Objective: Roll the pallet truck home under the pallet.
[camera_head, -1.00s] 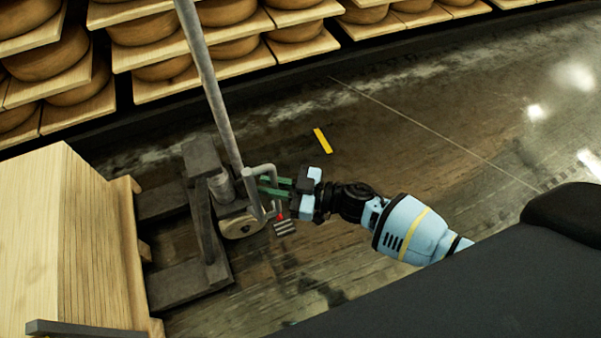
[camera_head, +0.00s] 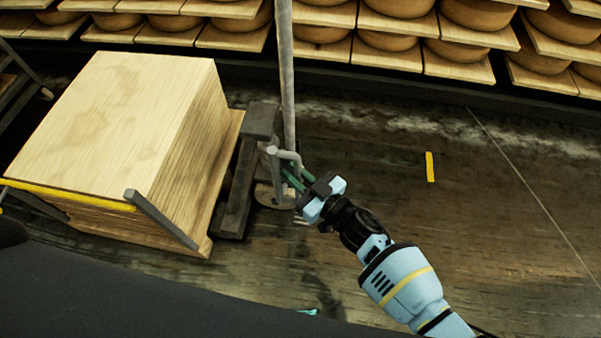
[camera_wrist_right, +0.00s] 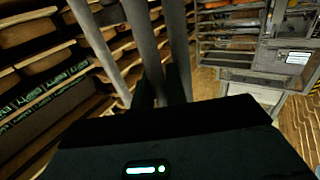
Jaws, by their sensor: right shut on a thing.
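The dark grey pallet truck (camera_head: 236,190) stands right beside the right edge of the wooden pallet (camera_head: 224,178), with almost no gap seen between them. Its forks are hidden, apparently under the pallet. Its tall grey pole (camera_head: 286,75) stands upright, with a bent grey bar low beside it. A tall stack of pale boards (camera_head: 125,110) sits on the pallet. My right gripper (camera_head: 296,182), with green fingers, is shut on the bent bar. In the right wrist view, grey tubes (camera_wrist_right: 145,45) run past the dark fingers. My left gripper is not in view.
Shelves of cheese wheels (camera_head: 390,42) run along the back behind a dark kerb. A yellow floor mark (camera_head: 430,167) lies on the open dark floor to the right. A grey bar (camera_head: 160,219) leans across the stack's front corner. Metal racks (camera_wrist_right: 255,55) show in the wrist view.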

